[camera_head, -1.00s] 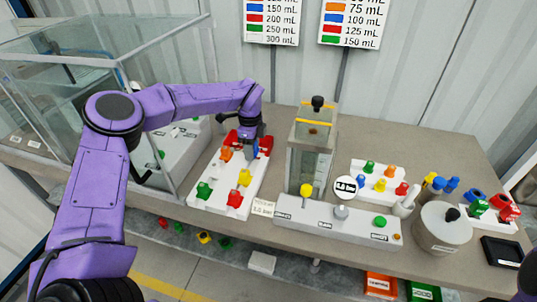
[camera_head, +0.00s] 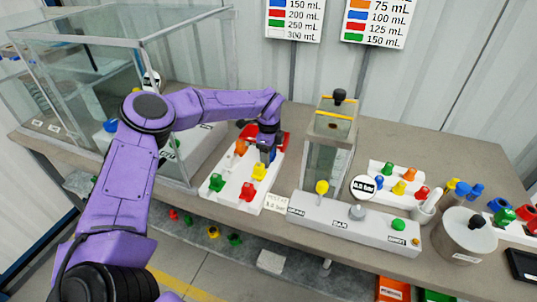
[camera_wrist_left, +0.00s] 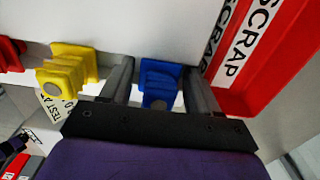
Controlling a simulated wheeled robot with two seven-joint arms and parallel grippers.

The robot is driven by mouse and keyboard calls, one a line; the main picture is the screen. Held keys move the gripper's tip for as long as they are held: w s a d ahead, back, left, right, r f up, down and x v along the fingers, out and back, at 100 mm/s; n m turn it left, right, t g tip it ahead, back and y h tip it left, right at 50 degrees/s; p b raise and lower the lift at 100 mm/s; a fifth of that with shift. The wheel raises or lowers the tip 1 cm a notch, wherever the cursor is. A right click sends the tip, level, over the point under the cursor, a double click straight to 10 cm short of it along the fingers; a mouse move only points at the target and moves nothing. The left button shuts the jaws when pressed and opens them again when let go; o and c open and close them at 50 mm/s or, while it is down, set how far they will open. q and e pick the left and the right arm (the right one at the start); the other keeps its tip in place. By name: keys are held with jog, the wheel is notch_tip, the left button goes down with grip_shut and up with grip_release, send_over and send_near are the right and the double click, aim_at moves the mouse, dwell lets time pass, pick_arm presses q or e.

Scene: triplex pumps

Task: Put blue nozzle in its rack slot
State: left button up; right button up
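My left gripper (camera_head: 268,150) is low over the far right end of the white rack (camera_head: 232,197). In the left wrist view the blue nozzle (camera_wrist_left: 160,80) stands between its two fingers (camera_wrist_left: 159,85). A thin gap shows on the nozzle's left side; the right finger is very near or touching it. The nozzle looks upright in line with the yellow nozzle (camera_wrist_left: 68,68) and a red nozzle (camera_wrist_left: 11,53); its base is hidden. In the head view the gripper mostly covers it. My right gripper is out of view.
A red scrap tray (camera_wrist_left: 262,65) lies right beside the right finger. Yellow (camera_head: 259,171), red (camera_head: 248,191), green (camera_head: 216,183) and orange (camera_head: 241,147) nozzles stand on the rack. A glass enclosure (camera_head: 120,75) is at left, a clear tank (camera_head: 325,160) at right.

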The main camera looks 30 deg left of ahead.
pick_arm(q)
jog(key=shift+s+r, duration=0.15)
jog(key=shift+r, duration=0.15)
jog(key=shift+r+p, duration=0.5)
jog(key=shift+p, duration=0.2)
notch_tip(320, 180, up, 11)
jog(key=b, duration=0.2)
jog(key=shift+f+b, duration=0.15)
jog(key=shift+b, duration=0.25)
jog(key=shift+r, duration=0.35)
